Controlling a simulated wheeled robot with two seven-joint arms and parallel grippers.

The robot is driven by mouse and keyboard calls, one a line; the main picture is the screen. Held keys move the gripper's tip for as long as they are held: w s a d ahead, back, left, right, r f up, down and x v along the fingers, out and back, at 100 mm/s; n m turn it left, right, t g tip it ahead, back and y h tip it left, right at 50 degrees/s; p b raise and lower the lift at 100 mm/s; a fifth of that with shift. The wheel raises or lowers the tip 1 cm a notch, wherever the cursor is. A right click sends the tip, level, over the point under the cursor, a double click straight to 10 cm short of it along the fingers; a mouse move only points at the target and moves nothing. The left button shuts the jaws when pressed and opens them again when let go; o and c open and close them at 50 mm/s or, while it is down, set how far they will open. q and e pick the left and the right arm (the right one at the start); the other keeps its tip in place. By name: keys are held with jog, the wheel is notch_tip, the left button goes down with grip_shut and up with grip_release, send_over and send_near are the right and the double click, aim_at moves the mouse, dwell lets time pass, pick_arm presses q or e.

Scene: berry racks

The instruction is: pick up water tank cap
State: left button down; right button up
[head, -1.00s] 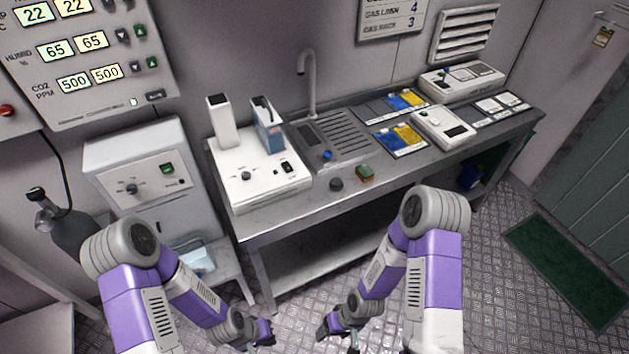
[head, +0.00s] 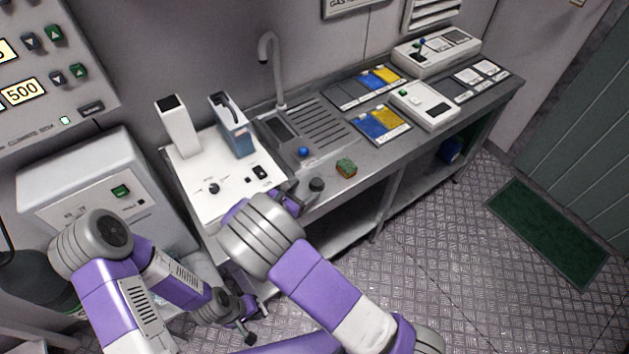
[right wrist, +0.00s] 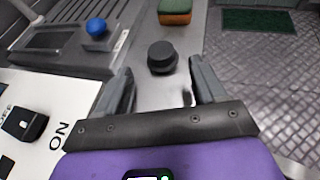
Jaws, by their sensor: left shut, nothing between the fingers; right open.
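A dark round cap (head: 316,184) stands on the front edge of the metal bench; I take it to be the water tank cap. In the right wrist view the cap (right wrist: 161,57) lies just beyond my right gripper (right wrist: 163,82), roughly between the lines of its two open fingers, not touching them. In the head view my right gripper is mostly hidden behind its own arm, left of the cap. My left gripper (head: 257,318) is low in front of the bench, shut and empty. A blue water tank (head: 230,125) stands on the white device (head: 195,195).
A green and brown sponge (head: 346,168) lies right of the cap. A blue knob (head: 303,152) sits by the sink (head: 322,122). Blue and yellow cards (head: 382,124) and a white instrument (head: 424,105) are further right. The floor at right is clear around a green mat (head: 548,232).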

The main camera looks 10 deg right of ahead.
aim_at(316, 183)
jog(key=shift+d, duration=0.35)
jog(key=shift+x, duration=1)
jog(key=b+x, duration=0.1)
jog(key=x, duration=0.3)
jog(key=shift+w+d+f+b, duration=0.15)
jog(key=shift+w+d+b, duration=0.05)
jog(key=shift+w+b, duration=0.15)
jog(key=c, duration=0.9)
